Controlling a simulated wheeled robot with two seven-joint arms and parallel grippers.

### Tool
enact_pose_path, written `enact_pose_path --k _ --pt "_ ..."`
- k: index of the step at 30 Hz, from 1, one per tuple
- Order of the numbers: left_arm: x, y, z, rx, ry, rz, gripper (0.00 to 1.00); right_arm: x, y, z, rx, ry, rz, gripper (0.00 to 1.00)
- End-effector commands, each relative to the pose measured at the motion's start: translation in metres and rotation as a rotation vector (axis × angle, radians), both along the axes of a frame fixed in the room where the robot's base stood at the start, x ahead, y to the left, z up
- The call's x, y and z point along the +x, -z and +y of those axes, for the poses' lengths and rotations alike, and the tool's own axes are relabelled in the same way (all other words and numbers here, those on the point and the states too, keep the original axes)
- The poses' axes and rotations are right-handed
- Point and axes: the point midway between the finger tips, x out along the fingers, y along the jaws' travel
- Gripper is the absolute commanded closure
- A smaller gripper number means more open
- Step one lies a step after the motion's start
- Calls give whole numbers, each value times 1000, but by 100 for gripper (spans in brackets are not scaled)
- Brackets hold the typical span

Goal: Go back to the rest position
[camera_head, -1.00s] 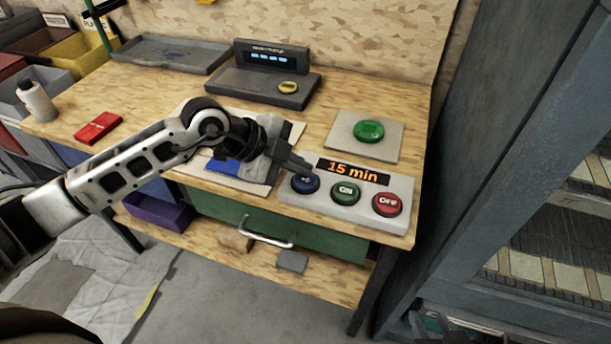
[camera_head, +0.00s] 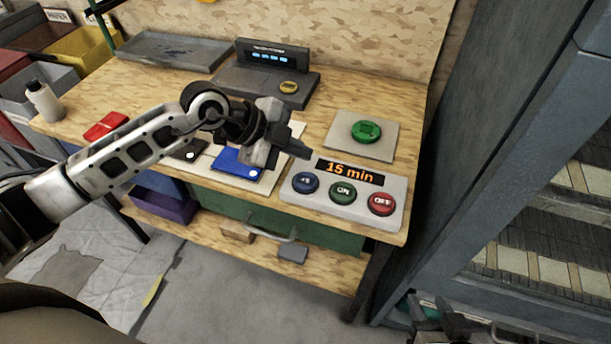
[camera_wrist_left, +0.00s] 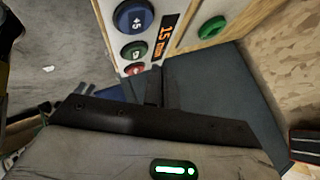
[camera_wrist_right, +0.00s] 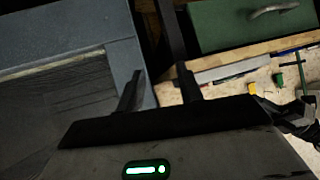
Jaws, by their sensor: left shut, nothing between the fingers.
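My left gripper (camera_head: 300,148) is shut and empty, raised above the grey timer box (camera_head: 300,198). The box has a blue button (camera_head: 305,182), a green ON button (camera_head: 342,193) and a red OFF button (camera_head: 381,204); its display reads "15 min". In the left wrist view the closed fingers (camera_wrist_left: 157,82) point toward the box and touch none of its buttons. My right gripper (camera_wrist_right: 158,90) is open and empty in the right wrist view, near a grey-blue metal edge. It shows partly at the bottom right of the head view (camera_head: 435,312).
A large green button (camera_head: 366,131) sits on a plate at the bench's right. A grey-blue cabinet (camera_head: 500,130) stands close on the right.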

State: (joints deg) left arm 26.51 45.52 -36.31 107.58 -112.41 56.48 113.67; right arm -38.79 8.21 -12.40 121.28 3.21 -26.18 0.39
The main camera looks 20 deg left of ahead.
Motion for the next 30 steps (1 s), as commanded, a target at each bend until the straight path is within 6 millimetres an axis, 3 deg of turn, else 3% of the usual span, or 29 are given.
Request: enact_pose_path --k 15,19,22,25,27,30 --pt "0 0 0 -1 1 0 100 0 0 0 0 0 0 64" --pt "-9 1 -16 -69 38 -3 100 0 2 0 -2 0 2 64" --pt "-30 -4 -54 -270 107 -28 100 -1 5 -1 -8 1 5 64" --pt "-50 -23 -90 -578 94 -102 100 -1 11 -3 -16 2 11 64" --pt "-53 -36 -95 -777 -19 -165 100 -2 16 -4 -24 2 14 64" --pt "-49 -30 -76 -946 -301 -223 100 -2 22 -6 -34 2 19 64"
